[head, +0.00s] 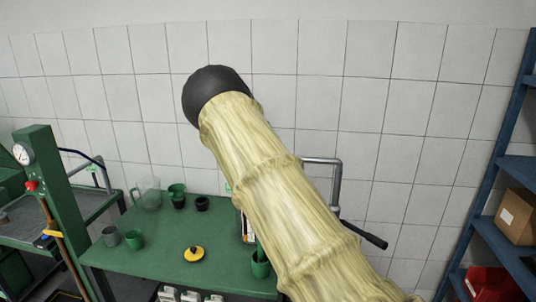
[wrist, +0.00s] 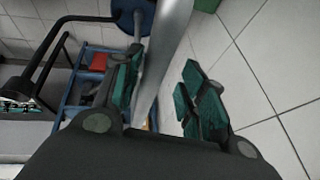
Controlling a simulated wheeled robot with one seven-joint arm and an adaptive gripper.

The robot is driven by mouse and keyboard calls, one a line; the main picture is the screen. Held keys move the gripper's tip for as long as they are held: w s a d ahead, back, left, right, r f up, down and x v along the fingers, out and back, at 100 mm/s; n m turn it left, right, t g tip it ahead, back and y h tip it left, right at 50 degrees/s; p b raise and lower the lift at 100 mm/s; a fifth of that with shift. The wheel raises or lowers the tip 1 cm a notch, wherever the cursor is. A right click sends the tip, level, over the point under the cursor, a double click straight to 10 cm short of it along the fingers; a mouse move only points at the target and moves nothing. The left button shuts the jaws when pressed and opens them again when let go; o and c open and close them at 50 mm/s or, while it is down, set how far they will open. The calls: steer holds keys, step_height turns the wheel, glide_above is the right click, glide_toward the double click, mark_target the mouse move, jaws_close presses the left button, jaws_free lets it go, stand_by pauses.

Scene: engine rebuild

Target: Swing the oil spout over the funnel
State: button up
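The oil spout appears to be the bent grey metal pipe (head: 338,185) behind my sleeved arm in the head view; part of it is hidden by the arm. A black-gripped lever (head: 365,235) sticks out near its lower end. In the wrist view my gripper (wrist: 163,98) is open, its teal-padded fingers apart. A grey metal pipe (wrist: 168,55) runs between the fingers, closer to the left one; I cannot tell whether it touches. A gap shows at the right finger. My gripper is not visible in the head view. I cannot make out a funnel.
A green bench (head: 160,235) holds a clear jug (head: 148,192), several cups and a yellow-and-black round item (head: 194,254). A green press with a gauge (head: 23,153) stands left. A blue shelf (head: 505,240) with a cardboard box (head: 517,216) stands right. Tiled wall lies behind.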

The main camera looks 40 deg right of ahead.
steer(key=shift+w+a, duration=0.2)
steer(key=shift+a, duration=0.05)
steer(key=shift+w+a+r, duration=0.15)
steer(key=shift+a+r, duration=0.15)
steer(key=shift+a, duration=0.2)
steer(key=v, duration=1)
steer(key=shift+r, duration=0.5)
steer(key=shift+d, duration=0.1)
steer(key=shift+d, duration=0.1)
